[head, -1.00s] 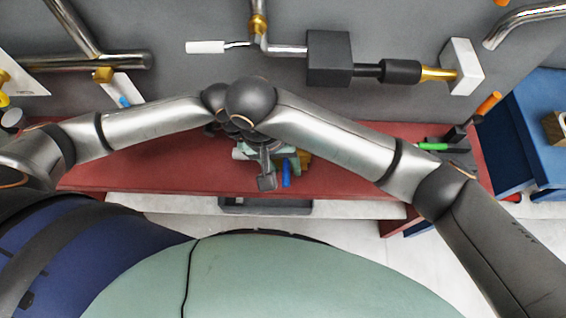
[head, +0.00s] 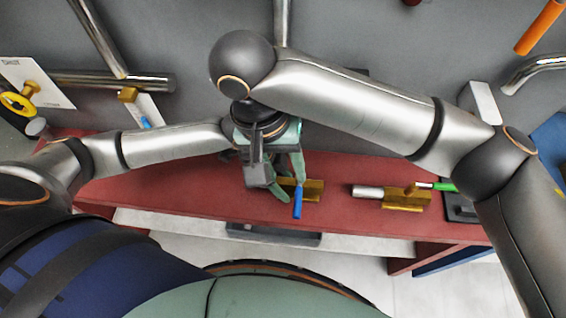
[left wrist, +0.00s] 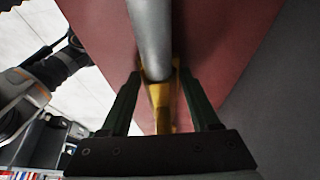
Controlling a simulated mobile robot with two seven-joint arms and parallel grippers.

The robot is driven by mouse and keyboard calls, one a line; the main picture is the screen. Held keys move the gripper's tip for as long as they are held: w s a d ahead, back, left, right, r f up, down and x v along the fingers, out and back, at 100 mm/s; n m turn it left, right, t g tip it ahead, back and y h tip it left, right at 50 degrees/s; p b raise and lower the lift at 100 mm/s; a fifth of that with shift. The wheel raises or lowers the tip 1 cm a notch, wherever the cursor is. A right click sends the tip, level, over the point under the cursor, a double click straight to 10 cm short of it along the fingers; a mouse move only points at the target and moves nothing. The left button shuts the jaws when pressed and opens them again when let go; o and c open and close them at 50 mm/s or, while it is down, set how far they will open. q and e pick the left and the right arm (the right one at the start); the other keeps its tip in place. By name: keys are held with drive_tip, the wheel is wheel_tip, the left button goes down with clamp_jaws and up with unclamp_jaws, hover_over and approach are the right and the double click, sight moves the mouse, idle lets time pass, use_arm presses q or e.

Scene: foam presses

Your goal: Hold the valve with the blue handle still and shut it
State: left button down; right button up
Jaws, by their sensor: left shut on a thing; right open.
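The valve with the blue handle has a brass body (head: 314,187) and a blue handle (head: 298,203) that points toward the bench's front edge. My left gripper (left wrist: 163,90) is shut on this valve, with one dark green finger on each side of the brass body (left wrist: 161,108). A grey pipe (left wrist: 151,38) runs away from the body in the left wrist view. In the head view, green fingers flank the brass from above. My right wrist and forearm cross above the valve.
The valve is over a red bench (head: 362,222) along a grey wall. A second valve with a brass body (head: 405,201) and green handle (head: 440,187) is to the right. A yellow handwheel (head: 18,103) is on the far left. Steel pipes run along the wall.

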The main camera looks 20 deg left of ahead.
drive_tip(key=shift+r, duration=0.35)
use_arm(q)
drive_tip(key=shift+c, duration=0.2)
unclamp_jaws()
